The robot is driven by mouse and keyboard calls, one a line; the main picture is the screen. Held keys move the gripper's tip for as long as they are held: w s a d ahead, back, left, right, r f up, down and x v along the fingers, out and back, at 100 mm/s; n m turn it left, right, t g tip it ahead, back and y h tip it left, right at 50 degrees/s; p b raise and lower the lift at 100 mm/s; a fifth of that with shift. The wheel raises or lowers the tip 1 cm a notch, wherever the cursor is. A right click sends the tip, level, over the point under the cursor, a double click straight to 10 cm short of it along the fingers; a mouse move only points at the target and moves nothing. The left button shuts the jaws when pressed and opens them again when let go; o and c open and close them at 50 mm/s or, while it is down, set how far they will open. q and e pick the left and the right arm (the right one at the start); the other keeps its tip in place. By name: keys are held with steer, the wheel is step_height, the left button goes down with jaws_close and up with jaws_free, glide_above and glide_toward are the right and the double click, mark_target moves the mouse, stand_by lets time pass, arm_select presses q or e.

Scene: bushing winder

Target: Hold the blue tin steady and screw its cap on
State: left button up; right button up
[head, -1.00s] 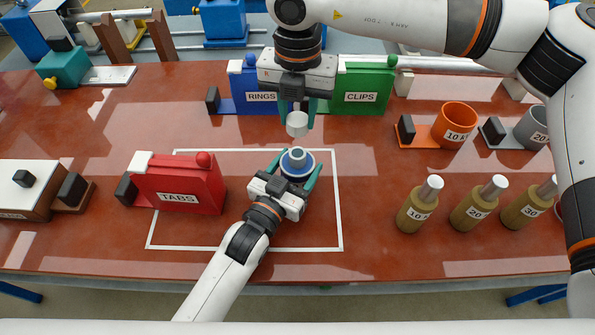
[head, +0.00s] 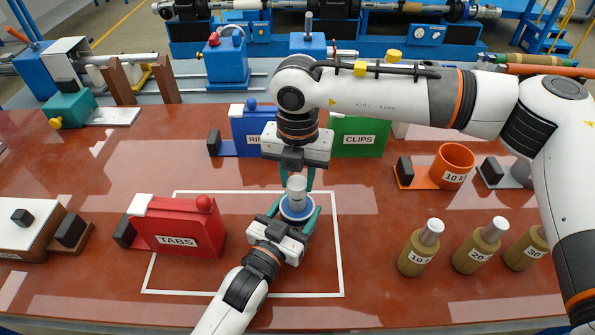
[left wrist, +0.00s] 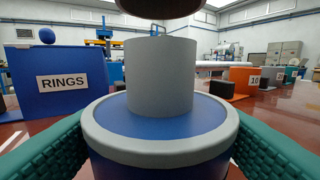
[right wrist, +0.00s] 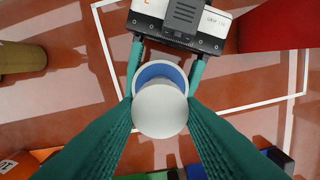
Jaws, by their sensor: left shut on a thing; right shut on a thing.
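The blue tin (head: 296,214) stands upright inside the white outline on the table, with a grey rim and a grey neck (left wrist: 160,78). My left gripper (head: 293,221) is shut around its body, one green finger on each side. The pale grey cap (head: 297,187) is in my right gripper (head: 297,178), which points straight down and is shut on it. The cap also shows in the right wrist view (right wrist: 160,110), covering the neck there. In the left wrist view its dark underside (left wrist: 160,7) is above the neck, roughly centred, with a gap between them.
The red TABS box (head: 176,228) stands left of the tin. The blue RINGS box (head: 252,137) and green CLIPS box (head: 358,137) stand behind. Several olive bottles (head: 417,252) and an orange cup (head: 453,165) are at the right. The front of the outlined area is partly free.

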steer(key=shift+f, duration=0.15)
steer(key=shift+f, duration=0.75)
steer(key=shift+f, duration=0.5)
